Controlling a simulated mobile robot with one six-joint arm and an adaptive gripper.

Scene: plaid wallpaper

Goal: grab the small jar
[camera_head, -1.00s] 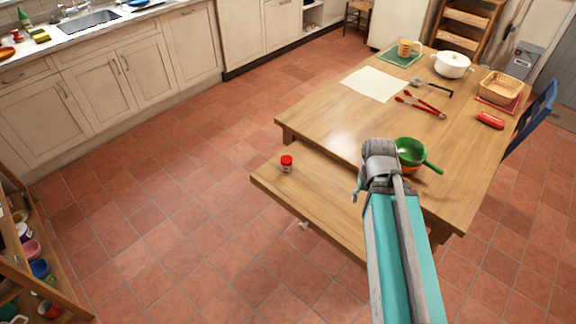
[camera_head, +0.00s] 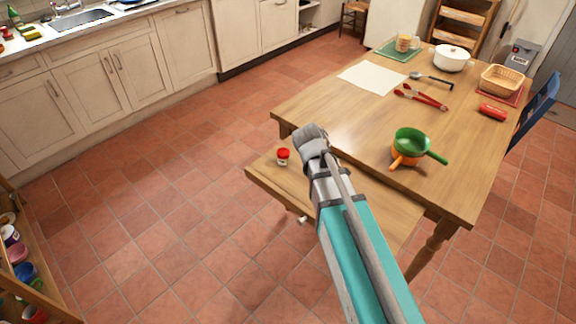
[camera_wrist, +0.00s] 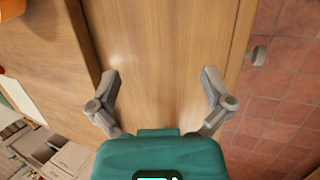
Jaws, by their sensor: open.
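The small jar (camera_head: 283,157), with a red lid and a pale label, stands upright near the left end of a lower wooden surface (camera_head: 374,197) beside the table. In the head view, the end of my arm is just right of the jar, with a gap between them in the picture. My fingers are hidden there. In the wrist view, my gripper (camera_wrist: 161,82) is open and empty, pointing at bare wood. The jar is not visible in the wrist view.
A green pan (camera_head: 411,139) sits on an orange pan (camera_head: 404,160) near the table's close edge. Red tongs (camera_head: 420,97), a white pot (camera_head: 451,57) and a basket (camera_head: 501,79) are farther back. A knob (camera_head: 302,219) sticks out from the lower surface's front.

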